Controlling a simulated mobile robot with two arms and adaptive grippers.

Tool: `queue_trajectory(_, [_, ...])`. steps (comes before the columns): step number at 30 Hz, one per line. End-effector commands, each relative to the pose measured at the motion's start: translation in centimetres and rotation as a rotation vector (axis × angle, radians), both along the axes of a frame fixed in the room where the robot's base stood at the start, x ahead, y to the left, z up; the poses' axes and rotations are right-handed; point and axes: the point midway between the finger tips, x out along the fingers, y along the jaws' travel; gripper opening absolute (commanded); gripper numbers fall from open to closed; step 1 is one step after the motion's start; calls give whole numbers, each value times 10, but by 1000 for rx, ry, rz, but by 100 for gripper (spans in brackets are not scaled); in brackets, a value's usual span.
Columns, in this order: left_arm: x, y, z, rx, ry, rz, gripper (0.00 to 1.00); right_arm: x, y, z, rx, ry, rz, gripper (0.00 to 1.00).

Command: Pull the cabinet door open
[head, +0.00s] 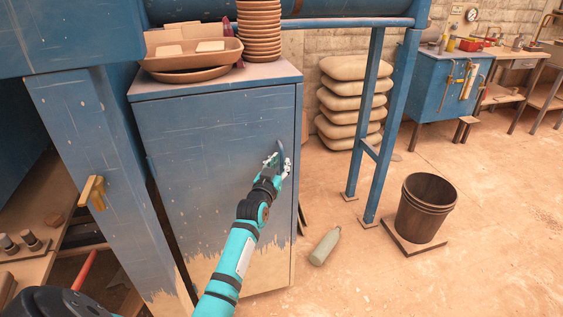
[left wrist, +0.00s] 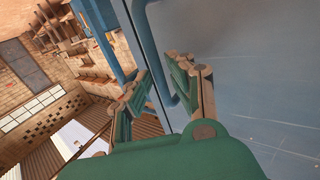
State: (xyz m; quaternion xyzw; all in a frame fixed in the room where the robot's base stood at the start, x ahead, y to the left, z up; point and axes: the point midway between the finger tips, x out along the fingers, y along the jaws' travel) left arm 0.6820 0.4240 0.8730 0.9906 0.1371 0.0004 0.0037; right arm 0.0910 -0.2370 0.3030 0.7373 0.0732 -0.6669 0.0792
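The cabinet (head: 150,92) is blue and worn, with bare patches low down. Its door (head: 200,150) looks shut in the head view. The door also fills the right of the left wrist view (left wrist: 260,70). A blue bar handle (head: 281,153) stands near the door's right edge. My left gripper (head: 277,162) is at this handle. In the left wrist view the handle (left wrist: 156,55) runs between the two spread fingers of my left gripper (left wrist: 160,88). I cannot tell whether either finger touches it. My right gripper is not in view.
Stacked brown dishes (head: 259,30) and a tray (head: 190,55) stand on the cabinet top. A bottle (head: 325,246) lies on the floor right of the cabinet. A blue post (head: 387,130) and a dark bucket (head: 424,208) stand farther right. The floor between looks mostly clear.

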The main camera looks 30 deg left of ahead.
Motion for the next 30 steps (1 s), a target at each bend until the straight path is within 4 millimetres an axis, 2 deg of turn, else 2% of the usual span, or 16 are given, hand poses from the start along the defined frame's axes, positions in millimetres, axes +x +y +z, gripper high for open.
queue_trajectory(6, [16,5,0,2,1,0,21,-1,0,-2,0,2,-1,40])
queue_trajectory(14, [17,5,0,2,1,0,21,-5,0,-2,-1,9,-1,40])
queue_trajectory(19, [17,5,0,2,1,0,1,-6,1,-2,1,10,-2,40])
queue_trajectory(20, [17,5,0,2,1,0,0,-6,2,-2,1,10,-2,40])
queue_trajectory(30, [17,5,0,2,2,0,0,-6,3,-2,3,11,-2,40])
